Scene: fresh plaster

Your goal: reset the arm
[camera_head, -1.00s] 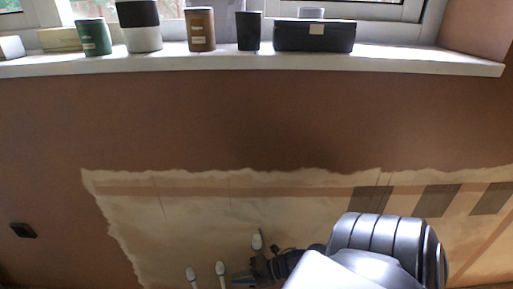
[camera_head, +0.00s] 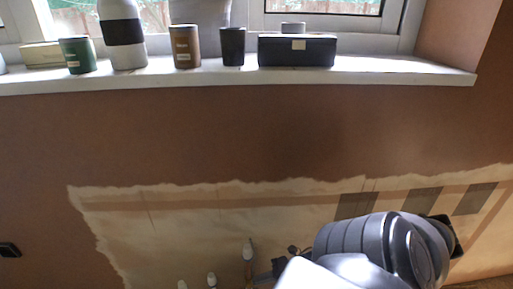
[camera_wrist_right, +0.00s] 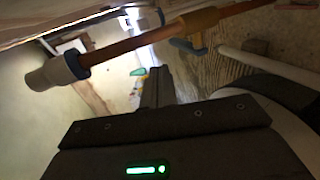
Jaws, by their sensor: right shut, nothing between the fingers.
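My right arm reaches in from the lower right of the head view, and its grey rounded links hide part of what lies below. My right gripper (camera_wrist_right: 158,85) shows in the right wrist view as dark fingers, closed together and empty. In the head view only a dark part of its end shows at the bottom edge, beside the white-tipped sticks. Near the fingers, the wrist view shows an orange-brown rod with a pale end (camera_wrist_right: 52,73), apart from them as far as I can tell. My left gripper is in neither view.
A white window sill (camera_head: 210,76) holds a green cup (camera_head: 77,55), a white-and-black bottle (camera_head: 122,35), a brown canister (camera_head: 186,47), a black cup (camera_head: 233,46) and a black box (camera_head: 297,51). Below is bare brown wall (camera_head: 230,130), then a torn-edged beige area (camera_head: 170,210).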

